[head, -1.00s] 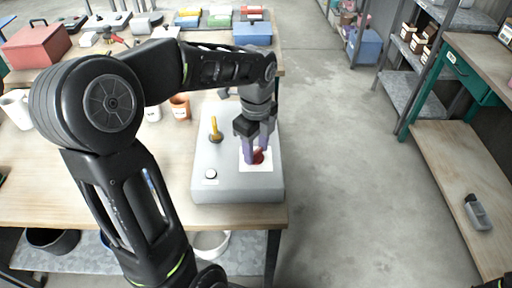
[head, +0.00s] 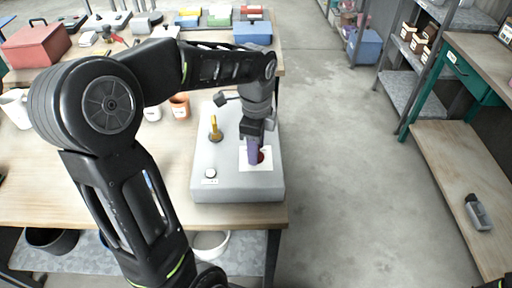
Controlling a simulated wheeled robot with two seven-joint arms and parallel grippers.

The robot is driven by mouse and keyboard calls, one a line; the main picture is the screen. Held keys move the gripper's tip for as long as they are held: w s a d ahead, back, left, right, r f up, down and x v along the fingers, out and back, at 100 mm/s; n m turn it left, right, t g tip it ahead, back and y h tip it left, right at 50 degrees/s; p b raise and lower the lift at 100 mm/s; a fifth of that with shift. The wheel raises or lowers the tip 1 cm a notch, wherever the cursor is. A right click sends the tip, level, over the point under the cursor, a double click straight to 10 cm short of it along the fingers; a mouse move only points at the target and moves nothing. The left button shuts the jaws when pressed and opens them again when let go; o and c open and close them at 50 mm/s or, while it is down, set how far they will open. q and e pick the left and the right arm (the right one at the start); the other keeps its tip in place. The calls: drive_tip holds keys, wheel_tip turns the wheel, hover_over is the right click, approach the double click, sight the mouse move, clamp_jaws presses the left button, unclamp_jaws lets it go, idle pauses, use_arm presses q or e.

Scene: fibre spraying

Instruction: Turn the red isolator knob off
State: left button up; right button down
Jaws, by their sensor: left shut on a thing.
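The red isolator knob (head: 262,157) sits on a white plate (head: 248,168) on the right part of a grey control box (head: 236,188). My left gripper (head: 256,157) points down over the plate and is shut on the knob. Its purple fingers hide much of the knob, so its exact angle is hard to read. My right gripper is not in view.
The box also carries a yellow lever (head: 215,130) and a pale round button (head: 210,173). It stands at the right end of a wooden table (head: 110,190). Open floor (head: 340,180) lies to the right.

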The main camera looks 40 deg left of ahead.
use_arm(q)
drive_tip(key=n, duration=0.5)
drive_tip(key=shift+n+b, duration=0.3)
drive_tip(key=shift+b, duration=0.05)
drive_tip(key=n, duration=0.5)
drive_tip(key=shift+n+b, duration=0.3)
drive_tip(key=shift+b, duration=0.05)
drive_tip(key=o, duration=1.4)
wheel_tip(320, 180, up, 8)
drive_tip(key=shift+f, duration=0.1)
